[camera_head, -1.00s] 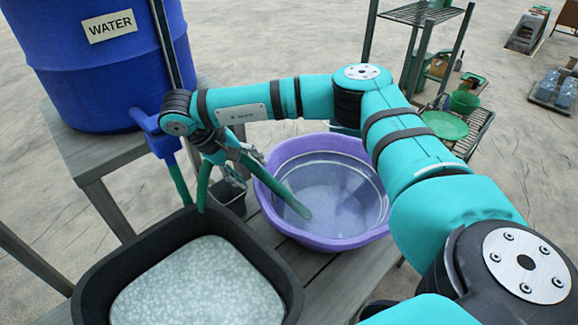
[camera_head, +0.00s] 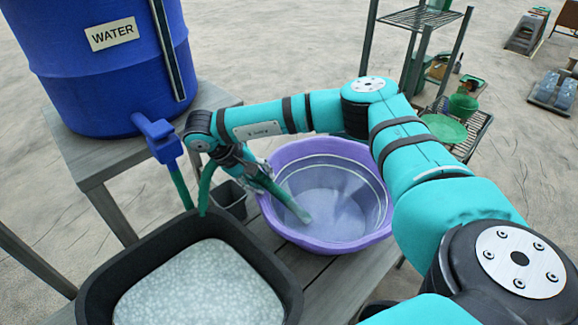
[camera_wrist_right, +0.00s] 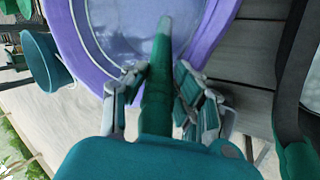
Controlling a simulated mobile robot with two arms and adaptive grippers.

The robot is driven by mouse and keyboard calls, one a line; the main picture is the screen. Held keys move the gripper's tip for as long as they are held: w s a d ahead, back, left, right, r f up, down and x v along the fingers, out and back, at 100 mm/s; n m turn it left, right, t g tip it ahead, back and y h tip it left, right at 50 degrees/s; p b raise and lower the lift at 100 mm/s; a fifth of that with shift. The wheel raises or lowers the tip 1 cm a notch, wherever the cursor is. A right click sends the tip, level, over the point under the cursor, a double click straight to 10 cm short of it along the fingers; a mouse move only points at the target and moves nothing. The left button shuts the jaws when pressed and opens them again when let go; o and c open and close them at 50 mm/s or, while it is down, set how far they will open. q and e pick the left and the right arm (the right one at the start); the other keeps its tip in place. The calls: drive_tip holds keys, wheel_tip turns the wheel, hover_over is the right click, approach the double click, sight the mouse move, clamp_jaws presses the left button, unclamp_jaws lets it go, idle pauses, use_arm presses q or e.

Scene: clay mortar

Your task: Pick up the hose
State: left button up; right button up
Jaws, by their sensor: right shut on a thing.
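The green hose (camera_head: 288,203) hangs from the blue spigot of the water barrel, dips toward the black tub and comes up again to my right gripper (camera_head: 252,172). My right gripper is shut on the hose near its free end. The free end points down into the purple basin (camera_head: 375,228). In the right wrist view the hose (camera_wrist_right: 158,95) runs between the two fingers of the right gripper (camera_wrist_right: 157,82), with its tip over the basin. My left gripper is not in view.
The blue water barrel (camera_head: 75,75) stands on a wooden bench at the left. The black tub (camera_head: 95,270) holding pale speckled material is at the front. A small dark pot (camera_head: 230,199) sits between tub and basin. A metal shelf (camera_head: 415,60) stands behind.

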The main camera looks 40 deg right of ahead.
drive_tip(key=shift+r, duration=0.1)
drive_tip(key=shift+c, duration=0.2)
wheel_tip(320, 180, up, 10)
drive_tip(key=shift+w+a+f+b, duration=0.1)
drive_tip(key=shift+b, duration=0.35)
drive_tip(key=w+p+v, duration=0.1)
drive_tip(key=p+v, duration=0.6)
drive_tip(key=v, duration=0.2)
drive_tip(key=shift+w+r+p, duration=0.4)
idle(0.4)
